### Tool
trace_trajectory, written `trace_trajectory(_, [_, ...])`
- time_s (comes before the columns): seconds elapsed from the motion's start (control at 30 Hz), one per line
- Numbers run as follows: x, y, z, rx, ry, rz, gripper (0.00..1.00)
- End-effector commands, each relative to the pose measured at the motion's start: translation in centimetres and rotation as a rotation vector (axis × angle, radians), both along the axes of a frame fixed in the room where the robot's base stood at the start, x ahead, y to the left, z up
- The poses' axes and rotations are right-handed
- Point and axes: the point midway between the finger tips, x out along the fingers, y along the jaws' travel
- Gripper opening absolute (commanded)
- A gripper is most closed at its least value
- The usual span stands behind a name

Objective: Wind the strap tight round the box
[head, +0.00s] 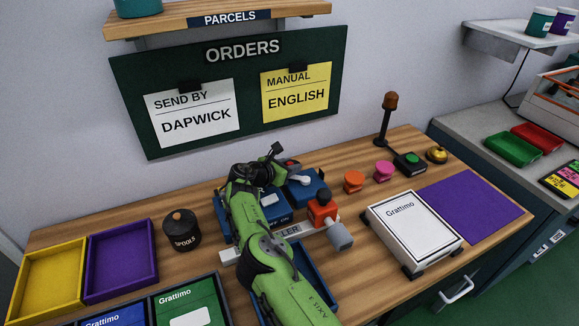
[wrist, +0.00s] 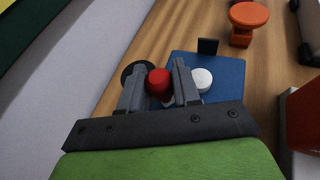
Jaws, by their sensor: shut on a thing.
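The white box (head: 412,228) labelled Grattimo sits on dark supports at the right of the wooden bench. No strap can be made out round it. My gripper (head: 276,155) is over the blue devices (head: 306,190) at the back middle of the bench, left of the box. In the wrist view my gripper (wrist: 158,72) has its grey fingers on either side of a red knob (wrist: 158,83) and is shut on it. A white knob (wrist: 202,79) stands just right of the fingers on a blue plate (wrist: 225,72). My arm hides part of the devices.
A red-orange tool with a grey cylinder (head: 340,237) stands between my arm and the box. Orange (head: 353,182) and pink (head: 384,171) spools stand behind it. A purple mat (head: 475,208) lies right of the box. Trays (head: 120,260) and a spool pot (head: 181,230) are left.

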Motion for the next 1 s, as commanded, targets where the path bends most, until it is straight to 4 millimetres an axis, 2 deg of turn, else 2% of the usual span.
trace_trajectory(0.03, [0.0,0.0,0.1,0.000,-0.001,0.000,0.35])
trace_trajectory(0.17, [0.0,0.0,0.0,0.000,-0.001,0.000,0.54])
trace_trajectory(0.43, [0.0,0.1,0.1,0.000,0.000,0.000,0.54])
trace_trajectory(0.53, [-0.6,0.7,0.5,0.000,0.000,0.002,0.54])
trace_trajectory(0.67, [-2.5,2.4,1.6,0.000,0.000,0.003,0.54])
trace_trajectory(1.0, [-8.9,8.2,5.2,0.001,-0.001,0.003,0.54])
